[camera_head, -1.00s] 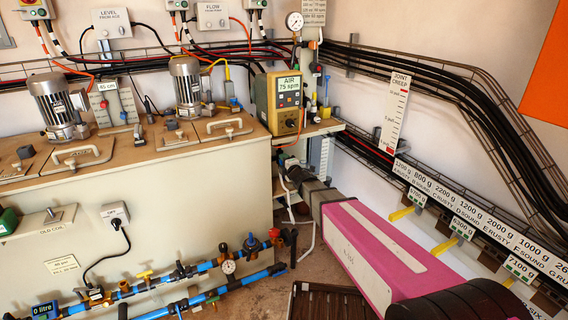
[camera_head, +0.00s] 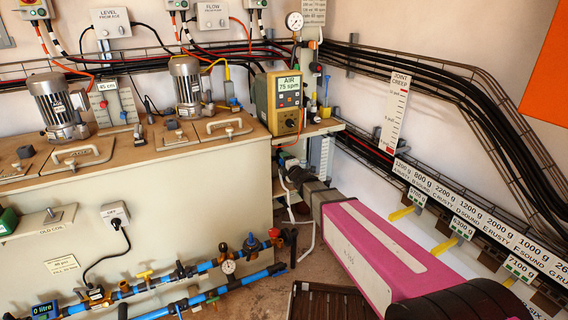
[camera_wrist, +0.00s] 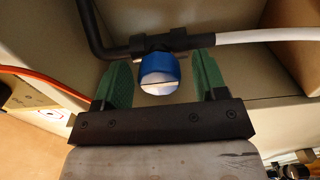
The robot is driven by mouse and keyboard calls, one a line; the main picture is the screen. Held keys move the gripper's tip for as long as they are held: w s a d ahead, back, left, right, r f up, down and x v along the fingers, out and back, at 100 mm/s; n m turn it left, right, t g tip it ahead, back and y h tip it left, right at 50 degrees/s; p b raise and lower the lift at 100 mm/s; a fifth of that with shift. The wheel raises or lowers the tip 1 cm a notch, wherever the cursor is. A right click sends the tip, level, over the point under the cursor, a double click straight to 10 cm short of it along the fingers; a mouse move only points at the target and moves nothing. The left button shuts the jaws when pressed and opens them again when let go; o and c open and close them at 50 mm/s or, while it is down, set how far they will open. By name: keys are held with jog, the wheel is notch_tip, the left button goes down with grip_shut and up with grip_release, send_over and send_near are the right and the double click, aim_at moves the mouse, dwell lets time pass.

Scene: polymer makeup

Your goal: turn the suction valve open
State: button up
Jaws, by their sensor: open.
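A blue round knob (camera_wrist: 158,68), apparently the suction valve's handle, sits on a black fitting (camera_wrist: 165,42) in the wrist view. Its near face is pale with a dark line across it. My gripper (camera_wrist: 162,75) is open, with one green finger on each side of the knob. Gaps show between the knob and both fingers. In the head view my pink arm reaches to the corner below the yellow dosing pump (camera_head: 277,102); the knob cannot be made out there.
A white hose (camera_wrist: 265,35) leaves the fitting to the right, and a black pipe (camera_wrist: 88,25) bends away to the left. An orange hose (camera_wrist: 40,73) runs at the left. In the head view, blue pipework (camera_head: 195,272) runs along the tank front, left of my arm.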

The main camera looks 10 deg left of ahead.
jog(key=v, duration=1)
jog(key=shift+d, duration=0.1)
jog(key=s+d+f+m+g+h, duration=0.1)
jog(key=d+f+m+g+h, duration=0.3)
jog(key=d+m, duration=0.5)
jog(key=s+d+f+m+g+h, duration=0.15)
jog(key=d+f+m+h, duration=0.35)
jog(key=d, duration=0.6)
jog(key=s+d+f+m+g, duration=0.1)
jog(key=s+d+m+g, duration=0.3)
jog(key=s, duration=0.3)
jog(key=s+d+f+m+g+h, duration=0.1)
jog(key=s+d+m+g, duration=0.3)
jog(key=s+m, duration=0.3)
jog(key=shift+s+f+g, duration=0.35)
jog(key=shift+s+g, duration=0.4)
